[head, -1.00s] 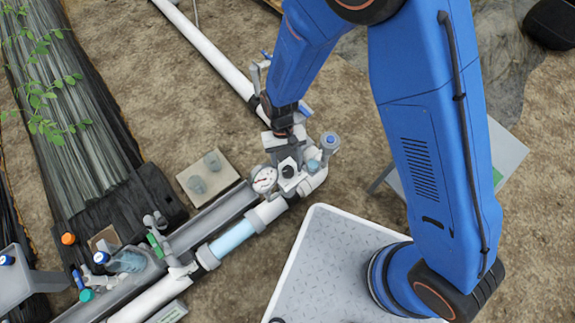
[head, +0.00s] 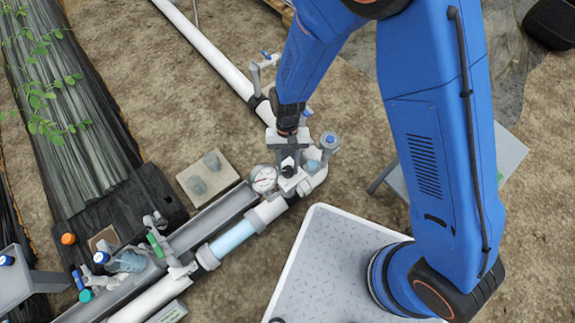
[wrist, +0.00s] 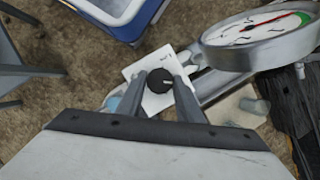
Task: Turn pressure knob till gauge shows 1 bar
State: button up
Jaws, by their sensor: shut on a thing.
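The pressure knob (wrist: 160,80) is a small black round knob with a pale mark, on a white plate (wrist: 137,72) in the wrist view. My gripper (wrist: 161,88) is shut on the knob, one finger on each side. In the head view my gripper (head: 289,160) is over the valve assembly, and the knob shows as a small dark spot between its jaws. The gauge (head: 264,178) has a white round dial just left of the gripper. In the wrist view the gauge (wrist: 262,28) is at the upper right, seen at a slant, with red and green on its dial. The exact reading is too small to tell.
A blue-capped fitting (head: 330,141) stands close right of my gripper. A white pipe (head: 160,296) with a clear blue section runs to the lower left.

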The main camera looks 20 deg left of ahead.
jog(key=m+y, duration=0.1)
jog(key=m, duration=0.1)
jog(key=m+y, duration=0.1)
jog(key=m, duration=0.2)
jog(key=shift+d+m, duration=0.2)
jog(key=shift+m, duration=0.1)
jog(key=m+y, duration=0.1)
jog(key=m, duration=0.2)
jog(key=m+y, duration=0.1)
jog(key=m, duration=0.2)
jog(key=shift+d+t+y, duration=0.2)
jog(key=shift+t+y, duration=0.1)
jog(key=m, duration=0.2)
jog(key=m+t+y, duration=0.1)
jog(key=m, duration=0.3)
jog(key=shift+s+d+m+t, duration=0.15)
jog(key=shift+s+m+t, duration=0.15)
jog(key=shift+t, duration=0.1)
jog(key=m+t+y, duration=0.1)
jog(key=m, duration=0.2)
jog(key=shift+m+t, duration=0.3)
jog(key=shift+m, duration=0.3)
jog(key=o, duration=1.1)
jog(key=shift+a, duration=0.2)
jog(key=shift+c, duration=0.2)
jog(key=shift+d, duration=0.1)
